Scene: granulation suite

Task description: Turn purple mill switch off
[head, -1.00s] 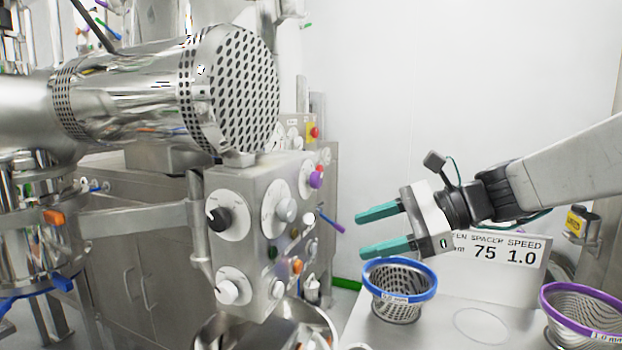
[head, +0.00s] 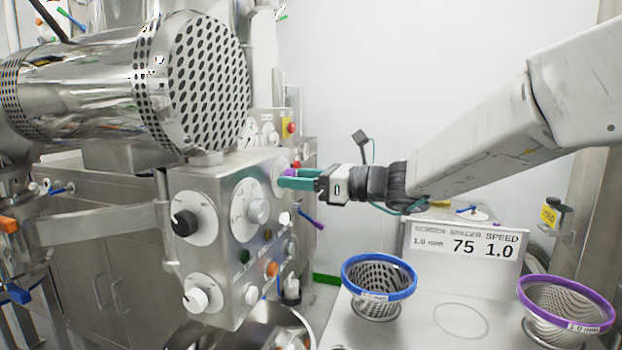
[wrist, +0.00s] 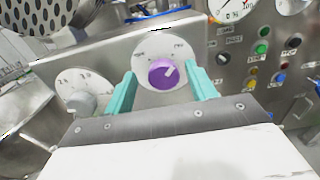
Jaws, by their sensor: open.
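The purple mill switch (wrist: 163,73) is a round knob on a white dial plate (wrist: 150,45), with a pale pointer line angled to the upper right in the wrist view. In the head view the purple switch (head: 290,173) shows only in part, at the upper right of the steel control box (head: 205,215), behind my fingers. My gripper (head: 284,178) has teal fingers and reaches the box from the right. In the wrist view my gripper (wrist: 160,90) is open, one finger on each side of the knob, with gaps between fingers and knob.
A blue-rimmed sieve (head: 379,278) and a purple-rimmed sieve (head: 566,305) stand on the steel bench below my arm. A perforated cylinder (head: 205,85) overhangs the box.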

